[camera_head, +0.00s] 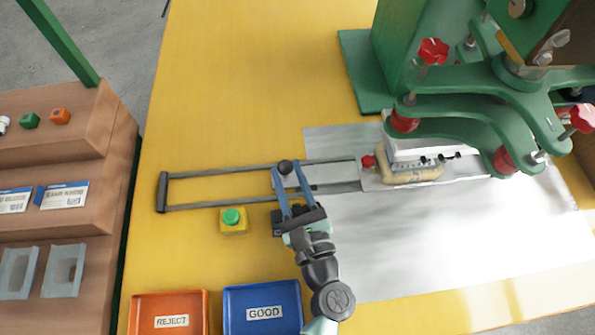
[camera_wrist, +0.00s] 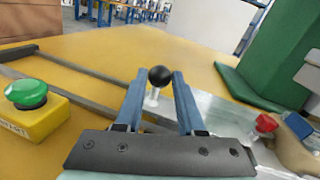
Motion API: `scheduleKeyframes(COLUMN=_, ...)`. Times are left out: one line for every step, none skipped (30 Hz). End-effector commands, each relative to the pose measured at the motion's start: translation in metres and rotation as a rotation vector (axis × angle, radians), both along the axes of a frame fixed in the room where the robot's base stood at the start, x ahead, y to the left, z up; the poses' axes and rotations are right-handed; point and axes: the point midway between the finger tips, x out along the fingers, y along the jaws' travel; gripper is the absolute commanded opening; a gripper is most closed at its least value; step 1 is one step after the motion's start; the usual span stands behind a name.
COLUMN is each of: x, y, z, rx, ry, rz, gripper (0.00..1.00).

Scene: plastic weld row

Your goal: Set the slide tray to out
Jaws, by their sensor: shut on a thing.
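The slide tray (camera_head: 372,183) is a pale plate on two long grey rails (camera_head: 225,172). Its right part lies under the green press, with a beige and white block on it. A black ball knob (camera_head: 286,167) on a short pale post stands over the rails, left of the plate; it also shows in the wrist view (camera_wrist: 160,76). My gripper (camera_head: 284,174) has its blue fingers on either side of the knob's post and is shut on it. The ball sits between the fingertips in the wrist view. The fingers hide part of the post and the rail.
The green press (camera_head: 470,120) with red knobs stands over the right end of the rails. A yellow box with a green button (camera_head: 232,217) is just below the rails. The REJECT bin (camera_head: 170,310) and GOOD bin (camera_head: 262,308) are at the front. The rails' left section is clear.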

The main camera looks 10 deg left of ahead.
Motion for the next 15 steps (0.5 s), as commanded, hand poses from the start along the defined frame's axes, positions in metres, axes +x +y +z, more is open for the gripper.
scheduleKeyframes(x=-0.0001, y=-0.0005, z=-0.0006, rx=0.000, ry=0.001, rz=-0.001, gripper=0.00)
scheduleKeyframes(x=0.0000, y=-0.0006, z=-0.0006, rx=0.000, ry=0.001, rz=-0.001, gripper=0.00)
scheduleKeyframes(x=0.0000, y=-0.0007, z=-0.0006, rx=0.000, ry=0.001, rz=-0.001, gripper=0.43)
scheduleKeyframes(x=0.0000, y=-0.0008, z=-0.0006, rx=0.000, ry=0.001, rz=-0.001, gripper=0.49)
scheduleKeyframes(x=0.0001, y=-0.0009, z=-0.0006, rx=0.000, ry=0.001, rz=-0.001, gripper=0.54)
scheduleKeyframes(x=0.0001, y=-0.0010, z=-0.0005, rx=0.000, ry=0.001, rz=-0.001, gripper=0.61)
scheduleKeyframes(x=0.0001, y=-0.0011, z=-0.0004, rx=0.000, ry=0.001, rz=-0.001, gripper=0.67)
scheduleKeyframes(x=0.0002, y=-0.0012, z=-0.0004, rx=0.000, ry=0.001, rz=-0.001, gripper=0.67)
scheduleKeyframes(x=0.0002, y=-0.0011, z=-0.0003, rx=0.000, ry=0.001, rz=-0.001, gripper=0.67)
scheduleKeyframes(x=0.0002, y=-0.0012, z=-0.0003, rx=0.000, ry=0.001, rz=-0.002, gripper=0.67)
scheduleKeyframes(x=0.0003, y=-0.0012, z=-0.0003, rx=0.000, ry=0.001, rz=-0.002, gripper=0.67)
scheduleKeyframes(x=0.0004, y=-0.0013, z=-0.0003, rx=0.000, ry=0.001, rz=-0.002, gripper=0.67)
scheduleKeyframes(x=0.0004, y=-0.0012, z=-0.0002, rx=0.000, ry=0.001, rz=-0.002, gripper=0.67)
scheduleKeyframes(x=0.0004, y=-0.0012, z=-0.0002, rx=0.000, ry=0.001, rz=-0.002, gripper=0.67)
scheduleKeyframes(x=0.0002, y=-0.0014, z=-0.0001, rx=0.000, ry=0.001, rz=-0.002, gripper=0.67)
